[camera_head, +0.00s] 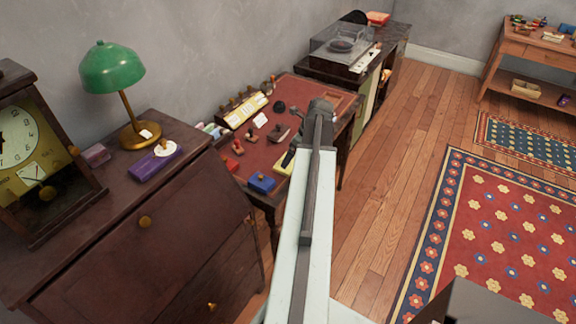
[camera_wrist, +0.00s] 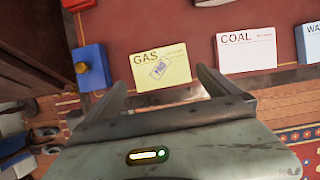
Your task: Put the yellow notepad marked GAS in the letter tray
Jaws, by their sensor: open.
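The yellow notepad marked GAS (camera_wrist: 160,70) lies flat on the red desk top, near its front edge in the wrist view. My gripper (camera_wrist: 162,80) is open, with one finger on each side of the notepad's near part; I cannot tell how high the fingertips are above the desk. In the head view a bit of the yellow notepad (camera_head: 283,169) shows beside my dark gripper (camera_head: 290,157), and my arm hides the rest. I cannot pick out the letter tray with certainty.
A white COAL notepad (camera_wrist: 247,50) lies right of GAS, with another card (camera_wrist: 313,45) beyond. Several small objects stand farther back on the red desk (camera_head: 268,150). A dark bureau (camera_head: 130,215) adjoins at left.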

